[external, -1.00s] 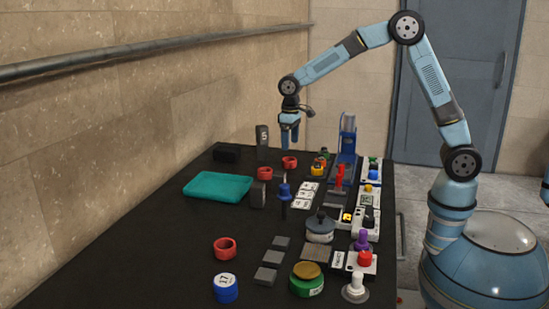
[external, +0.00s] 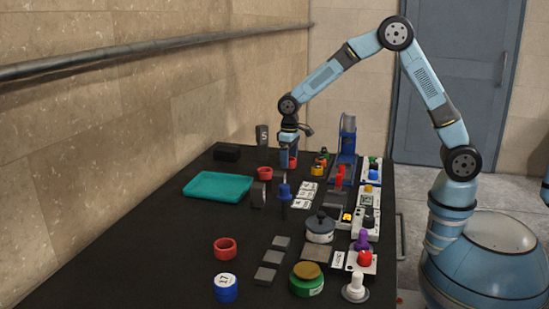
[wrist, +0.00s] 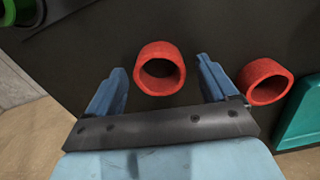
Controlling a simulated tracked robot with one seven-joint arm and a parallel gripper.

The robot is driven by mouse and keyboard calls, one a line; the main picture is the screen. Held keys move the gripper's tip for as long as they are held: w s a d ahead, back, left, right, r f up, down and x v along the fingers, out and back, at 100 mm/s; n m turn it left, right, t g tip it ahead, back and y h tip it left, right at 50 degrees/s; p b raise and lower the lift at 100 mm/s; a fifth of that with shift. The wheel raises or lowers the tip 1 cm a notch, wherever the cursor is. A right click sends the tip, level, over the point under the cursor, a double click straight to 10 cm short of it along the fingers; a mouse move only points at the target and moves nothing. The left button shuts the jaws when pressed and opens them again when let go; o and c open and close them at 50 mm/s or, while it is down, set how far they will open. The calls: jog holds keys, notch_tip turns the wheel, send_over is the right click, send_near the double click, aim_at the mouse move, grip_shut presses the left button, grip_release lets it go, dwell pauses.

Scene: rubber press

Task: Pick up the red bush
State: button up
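A red bush (external: 293,162), a short hollow ring, stands on the black table toward the far end. In the wrist view the same red bush (wrist: 146,73) shows between my two blue fingers, with a gap visible on each side. My gripper (external: 285,164) points down at it, low over the table, and partly covers it in the external view. My gripper (wrist: 161,67) is open and empty. A second red bush (external: 264,173) stands just to the left; in the wrist view it (wrist: 266,82) lies right of the right finger. A third red bush (external: 225,248) is nearer the front.
A teal tray (external: 218,199) lies left of the bushes. A dark block (external: 262,135) marked 5 stands behind my gripper. Colored knobs and a blue press (external: 347,145) crowd the right side. The table's left front is mostly clear.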

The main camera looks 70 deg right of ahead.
jog(key=c, duration=1.1)
